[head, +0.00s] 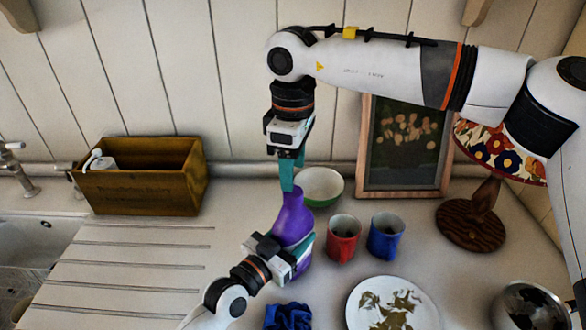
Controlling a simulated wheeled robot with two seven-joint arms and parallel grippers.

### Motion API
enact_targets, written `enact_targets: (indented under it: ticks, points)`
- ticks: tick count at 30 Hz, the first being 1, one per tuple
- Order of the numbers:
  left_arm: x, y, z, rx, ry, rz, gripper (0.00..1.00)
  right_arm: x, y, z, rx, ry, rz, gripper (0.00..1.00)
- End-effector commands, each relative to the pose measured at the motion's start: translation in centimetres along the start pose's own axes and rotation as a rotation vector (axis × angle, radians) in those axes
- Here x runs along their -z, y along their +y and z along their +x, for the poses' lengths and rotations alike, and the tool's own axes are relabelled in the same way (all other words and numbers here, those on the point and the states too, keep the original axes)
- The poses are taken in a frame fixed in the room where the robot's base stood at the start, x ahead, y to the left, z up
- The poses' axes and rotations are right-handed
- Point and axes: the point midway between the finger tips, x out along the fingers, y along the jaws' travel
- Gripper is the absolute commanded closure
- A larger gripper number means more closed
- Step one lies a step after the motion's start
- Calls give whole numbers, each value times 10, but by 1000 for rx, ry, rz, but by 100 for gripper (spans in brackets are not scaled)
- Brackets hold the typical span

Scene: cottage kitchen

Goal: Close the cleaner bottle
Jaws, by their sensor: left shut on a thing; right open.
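The purple cleaner bottle (292,217) stands upright, or nearly so, on the counter in the middle of the head view. My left gripper (298,258) is shut on its lower body from the front left. My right gripper (289,174) points straight down from above, its teal fingers at the top of the bottle's neck. It is open, though its fingers overlap in this view. The fingers hide the bottle's mouth, so I cannot tell whether a cap is there or whether they touch it.
A red mug (343,240), a blue mug (385,238) and a green bowl (320,188) stand close right of the bottle. A blue cloth (289,318) and a plate of leaves (358,318) lie in front. A wooden box (142,192) stands left; the ribbed drainboard (130,255) is clear.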

Motion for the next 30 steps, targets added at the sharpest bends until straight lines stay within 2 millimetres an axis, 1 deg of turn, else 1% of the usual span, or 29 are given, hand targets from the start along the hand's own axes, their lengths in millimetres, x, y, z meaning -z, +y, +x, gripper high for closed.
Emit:
enact_targets:
  ticks: [5, 8, 10, 14, 30]
  points:
    - [1, 0, 0, 1, 2, -2, 100, 0, 0, 0, 0, 0, -41, 48]
    - [1, 0, 0, 1, 2, -2, 100, 0, 0, 0, -1, 0, -151, 48]
    - [1, 0, 0, 1, 2, -2, 100, -1, 1, -1, -1, 0, -277, 48]
    - [1, 0, 0, 1, 2, -2, 100, -1, 1, -4, -1, 0, -578, 48]
    - [1, 0, 0, 1, 2, -2, 100, -2, 1, -14, -2, 0, -1906, 48]
